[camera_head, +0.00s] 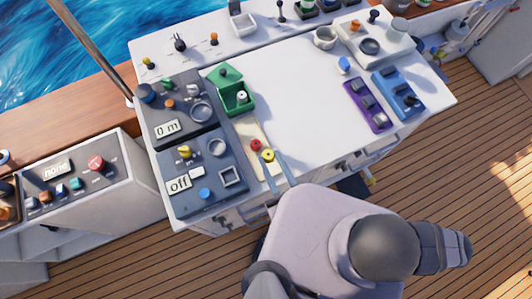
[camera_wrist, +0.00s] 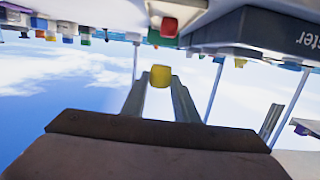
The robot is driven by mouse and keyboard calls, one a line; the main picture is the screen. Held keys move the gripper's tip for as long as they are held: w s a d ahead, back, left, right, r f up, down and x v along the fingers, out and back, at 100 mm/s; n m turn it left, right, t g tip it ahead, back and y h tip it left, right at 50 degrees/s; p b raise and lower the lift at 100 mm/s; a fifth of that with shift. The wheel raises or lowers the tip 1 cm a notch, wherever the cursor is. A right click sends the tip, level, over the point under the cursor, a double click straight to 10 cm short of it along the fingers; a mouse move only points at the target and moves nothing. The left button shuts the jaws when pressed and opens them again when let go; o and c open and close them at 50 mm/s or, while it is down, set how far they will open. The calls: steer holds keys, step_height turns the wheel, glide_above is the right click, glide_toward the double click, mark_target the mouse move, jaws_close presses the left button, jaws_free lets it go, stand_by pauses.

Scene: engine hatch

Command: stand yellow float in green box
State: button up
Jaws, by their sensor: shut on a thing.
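The yellow float (camera_head: 268,155) is held between the two fingers of my gripper (camera_head: 274,163), over or beside the cream strip on the white worktop. In the wrist view the yellow float (camera_wrist: 160,76) sits between the fingertips. The green box (camera_head: 235,98) stands further back and to the left with its lid open. A small white piece with a dark top (camera_head: 241,96) is inside it. My gripper is apart from the box, on its near side. How high the float is above the worktop is hard to tell.
A red float (camera_head: 256,144) is just beyond the yellow one, by the cream strip (camera_head: 247,131). Dark control panels (camera_head: 205,180) with knobs stand close on the left. Purple (camera_head: 368,105) and blue (camera_head: 398,93) switch blocks stand on the right. The middle of the white worktop (camera_head: 300,90) is clear.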

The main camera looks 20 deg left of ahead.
steer(key=shift+a+r, duration=0.3)
steer(key=shift+r, duration=0.35)
step_height(320, 180, down, 2)
steer(key=shift+f+b, duration=0.25)
steer(key=shift+b, duration=0.45)
steer(key=shift+f+p, duration=1)
steer(key=shift+f, duration=2.55)
steer(key=shift+f, duration=0.1)
steer(key=shift+f, duration=0.1)
steer(key=o, duration=1)
steer(key=shift+b, duration=0.35)
steer(key=shift+s, duration=0.1)
